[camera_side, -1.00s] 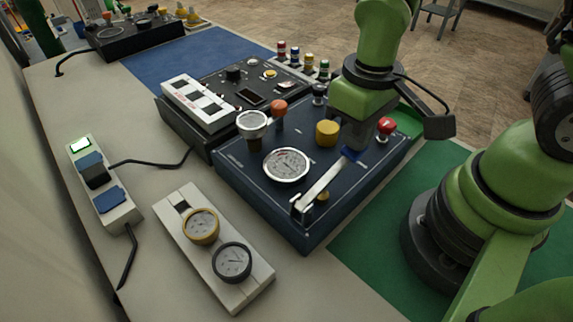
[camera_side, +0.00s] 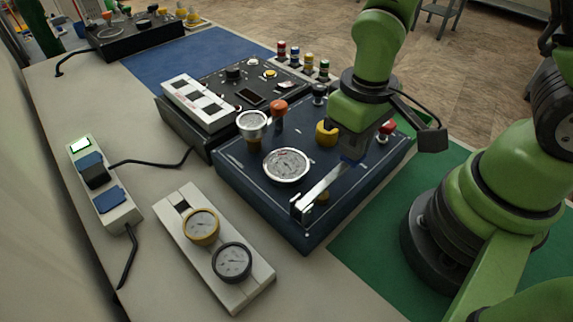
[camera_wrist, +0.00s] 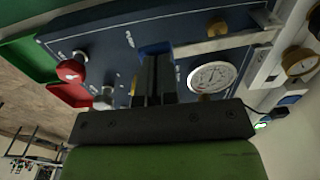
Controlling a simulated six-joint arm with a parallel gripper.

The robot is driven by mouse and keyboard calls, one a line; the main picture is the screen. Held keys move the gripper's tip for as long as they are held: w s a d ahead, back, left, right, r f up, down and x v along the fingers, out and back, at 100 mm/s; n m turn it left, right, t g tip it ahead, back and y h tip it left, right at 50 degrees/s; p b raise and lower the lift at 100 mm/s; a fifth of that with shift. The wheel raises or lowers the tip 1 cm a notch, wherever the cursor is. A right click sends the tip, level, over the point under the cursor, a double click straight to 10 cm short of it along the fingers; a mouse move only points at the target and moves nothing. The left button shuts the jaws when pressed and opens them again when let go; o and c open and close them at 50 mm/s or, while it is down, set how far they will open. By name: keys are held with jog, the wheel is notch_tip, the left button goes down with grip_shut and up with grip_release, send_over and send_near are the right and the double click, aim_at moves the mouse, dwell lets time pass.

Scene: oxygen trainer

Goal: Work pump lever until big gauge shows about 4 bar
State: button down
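The pump lever (camera_side: 318,188) is a pale metal bar with a blue grip, lying low across the dark blue panel. The big gauge (camera_side: 286,165) is white-faced with a silver rim, left of the lever; its reading is too small to tell. In the wrist view the gauge (camera_wrist: 212,77) is right of my fingers and the lever bar (camera_wrist: 215,45) runs to the right. My gripper (camera_side: 349,158) is low over the lever's blue end. In the wrist view its black fingers are close together in front of the blue grip (camera_wrist: 155,48). Contact is hidden.
A yellow knob (camera_side: 325,133), an orange knob (camera_side: 279,107), a small gauge (camera_side: 252,124) and a red knob (camera_side: 387,127) stand up around my gripper. A two-gauge block (camera_side: 254,279) lies in front at left. The green mat (camera_side: 365,246) is bare in front.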

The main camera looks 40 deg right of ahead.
jog(key=shift+f, duration=0.9)
jog(key=shift+r, duration=1.85)
jog(key=shift+f, duration=1.85)
jog(key=shift+r, duration=1.85)
jog(key=shift+f, duration=1.9)
jog(key=shift+r, duration=1.9)
